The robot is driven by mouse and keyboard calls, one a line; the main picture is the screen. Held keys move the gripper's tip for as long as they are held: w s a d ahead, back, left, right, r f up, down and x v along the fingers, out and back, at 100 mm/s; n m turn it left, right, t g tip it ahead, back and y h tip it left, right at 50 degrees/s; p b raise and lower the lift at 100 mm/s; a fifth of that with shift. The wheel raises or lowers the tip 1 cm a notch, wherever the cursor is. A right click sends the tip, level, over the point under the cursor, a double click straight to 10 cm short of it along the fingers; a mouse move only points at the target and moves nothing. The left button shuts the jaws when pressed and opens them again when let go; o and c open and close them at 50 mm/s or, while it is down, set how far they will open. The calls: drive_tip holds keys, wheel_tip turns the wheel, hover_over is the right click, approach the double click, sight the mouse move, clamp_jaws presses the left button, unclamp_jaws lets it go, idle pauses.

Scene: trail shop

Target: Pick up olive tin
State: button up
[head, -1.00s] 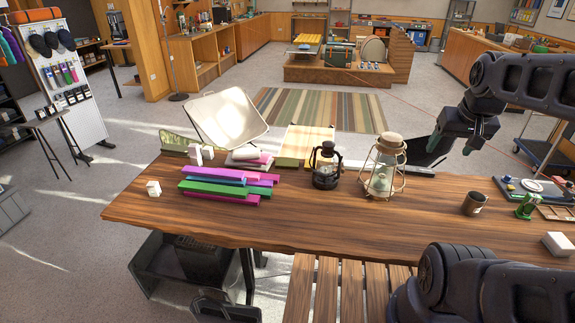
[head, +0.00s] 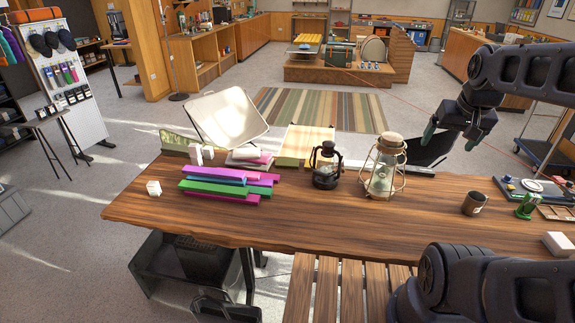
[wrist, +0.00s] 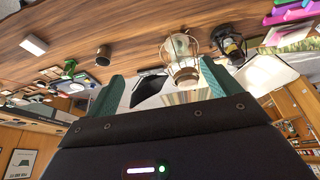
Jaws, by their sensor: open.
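A small dark brown-olive cylinder with a pale label (head: 474,203) stands upright on the right part of the wooden table (head: 330,228). It is the only tin-like thing I make out, but I cannot be sure it is the olive tin. It also shows in the wrist view (wrist: 103,53), upper left. My gripper (head: 452,137) is open and empty, above and beyond the table's far edge, behind the cylinder and apart from it. In the wrist view its green fingers (wrist: 160,85) are spread wide with nothing gripped between them.
A tan lantern (head: 383,168) and a black lantern (head: 326,167) stand left of the cylinder. A green item (head: 526,206) and a white block (head: 559,244) are to its right. Coloured bars (head: 225,188) lie further left. The wood just around the cylinder is clear.

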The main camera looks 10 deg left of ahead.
drive_tip(key=w+a+r+m+g, duration=0.15)
drive_tip(key=w+a+m, duration=0.35)
drive_tip(key=w, duration=0.8)
drive_tip(key=w+a+r+m+g, duration=0.15)
drive_tip(key=w+a, duration=0.45)
drive_tip(key=w, duration=0.7)
drive_tip(key=m+g+h, duration=0.1)
drive_tip(key=m+h, duration=0.2)
drive_tip(key=m, duration=0.6)
hover_over(288, 162)
drive_tip(key=d, duration=0.3)
wheel_tip(288, 162, down, 24)
drive_tip(key=a+f+m+h, duration=0.1)
drive_tip(key=a+f+h, duration=0.1)
drive_tip(key=a+f, duration=0.7)
drive_tip(key=shift+d+x, duration=0.2)
drive_tip(key=shift+x, duration=5.3)
drive_tip(key=shift+s+r, duration=0.1)
drive_tip(key=shift+s, duration=0.05)
drive_tip(key=c, duration=1.1)
drive_tip(key=shift+r, duration=0.15)
